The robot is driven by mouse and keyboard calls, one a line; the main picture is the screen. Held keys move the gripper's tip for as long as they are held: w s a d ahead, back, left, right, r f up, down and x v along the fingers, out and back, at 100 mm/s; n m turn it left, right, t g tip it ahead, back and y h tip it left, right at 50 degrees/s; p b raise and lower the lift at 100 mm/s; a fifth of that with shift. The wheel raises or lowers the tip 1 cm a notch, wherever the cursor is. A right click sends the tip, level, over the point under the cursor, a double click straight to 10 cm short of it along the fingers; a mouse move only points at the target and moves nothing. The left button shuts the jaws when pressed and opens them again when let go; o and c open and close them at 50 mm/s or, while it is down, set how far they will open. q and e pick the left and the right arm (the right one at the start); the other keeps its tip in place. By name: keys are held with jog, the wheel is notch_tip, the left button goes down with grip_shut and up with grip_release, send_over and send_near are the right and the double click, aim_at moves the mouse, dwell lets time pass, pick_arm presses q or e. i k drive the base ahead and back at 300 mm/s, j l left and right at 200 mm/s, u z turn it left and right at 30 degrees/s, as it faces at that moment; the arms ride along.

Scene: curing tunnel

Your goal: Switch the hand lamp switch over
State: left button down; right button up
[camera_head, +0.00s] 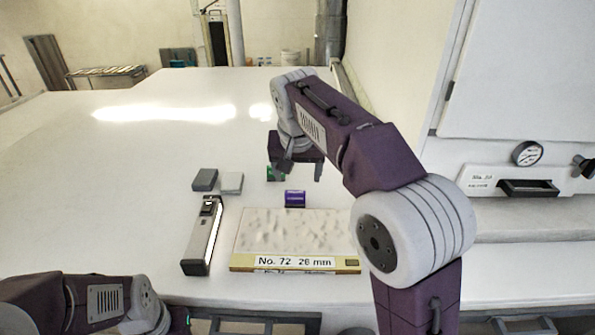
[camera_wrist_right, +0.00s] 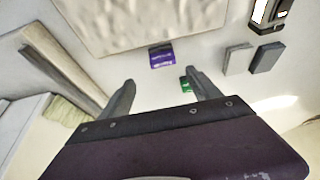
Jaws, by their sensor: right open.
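The hand lamp (camera_head: 196,250) lies on the white table, left of the labelled slab, a grey bar with a long pale strip. Its switch (camera_head: 208,208) is a small dark part near its far end; which way it is set I cannot tell. The lamp's end also shows at the top right of the right wrist view (camera_wrist_right: 268,16). My right gripper (camera_head: 298,174) is open and empty, beyond the slab and to the right of the lamp, apart from it. Its two fingers also show in the wrist view (camera_wrist_right: 160,80). My left arm shows at the bottom left, its gripper out of view.
The slab (camera_head: 290,233) is labelled "No. 72 26 mm". A purple box (camera_head: 295,198) stands beyond it; a green item (camera_head: 275,174) is by my right gripper. A dark grey block (camera_head: 205,180) and pale block (camera_head: 232,183) lie beyond the lamp. The table's left is clear.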

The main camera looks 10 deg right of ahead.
aim_at(207, 206)
jog(key=k, duration=1)
